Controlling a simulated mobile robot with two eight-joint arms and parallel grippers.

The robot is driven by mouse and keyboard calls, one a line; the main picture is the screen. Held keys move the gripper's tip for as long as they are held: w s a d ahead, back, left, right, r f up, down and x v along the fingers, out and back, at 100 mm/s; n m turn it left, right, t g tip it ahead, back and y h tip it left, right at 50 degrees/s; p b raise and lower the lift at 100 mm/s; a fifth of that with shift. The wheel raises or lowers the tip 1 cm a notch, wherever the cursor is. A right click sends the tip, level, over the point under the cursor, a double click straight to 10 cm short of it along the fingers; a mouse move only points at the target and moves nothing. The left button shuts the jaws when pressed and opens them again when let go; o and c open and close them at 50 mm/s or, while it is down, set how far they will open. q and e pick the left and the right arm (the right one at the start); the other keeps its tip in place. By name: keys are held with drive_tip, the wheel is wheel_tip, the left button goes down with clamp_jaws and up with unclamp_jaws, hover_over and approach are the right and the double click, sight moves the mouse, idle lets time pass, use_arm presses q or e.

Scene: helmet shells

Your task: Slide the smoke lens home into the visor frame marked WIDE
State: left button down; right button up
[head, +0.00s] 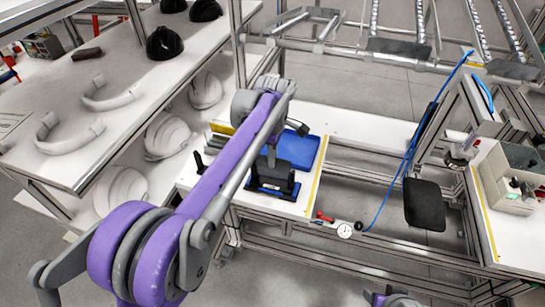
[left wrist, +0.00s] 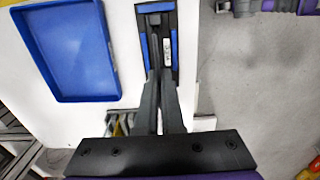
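The visor frame fixture (head: 268,188) is a black stand on a blue base with a small white label, near the bench's front edge. In the left wrist view the fixture (left wrist: 168,52) shows from above, with blue side pieces. The label's writing is too small to read. A dark upright panel, apparently the smoke lens (head: 272,174), stands at the fixture, below my left gripper (head: 271,158). In the left wrist view my left gripper's fingers (left wrist: 161,74) are nearly together, pinching the dark panel's edge. How deep the panel sits is hidden. My right gripper's fingers are not clearly visible.
A blue tray (head: 300,149) lies behind the fixture; it also shows in the left wrist view (left wrist: 70,48). Helmet shells (head: 166,43) fill the left shelves.

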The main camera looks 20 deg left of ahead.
use_arm(q)
drive_tip(key=shift+f+b, duration=0.8)
drive_tip(key=shift+f, duration=0.7)
drive_tip(key=c, duration=1)
unclamp_jaws()
drive_tip(key=shift+r, duration=0.1)
wheel_tip(320, 180, up, 11)
drive_tip(key=shift+f+p, duration=0.2)
drive_tip(key=shift+p, duration=0.4)
drive_tip(key=s+a+f+m+t+p, duration=0.1)
drive_tip(key=s+f+m, duration=0.3)
drive_tip(key=s, duration=0.5)
drive_tip(key=s+a+f+m+t+p, duration=0.1)
drive_tip(key=s+f+m+t, duration=0.1)
drive_tip(key=s+m, duration=0.5)
drive_tip(key=s+a+f+m+t+p, duration=0.1)
drive_tip(key=s+f+m, duration=0.4)
drive_tip(key=s, duration=0.6)
drive_tip(key=shift+f+m+t, duration=0.35)
drive_tip(key=shift+m+t, duration=0.35)
drive_tip(key=shift+m, duration=0.1)
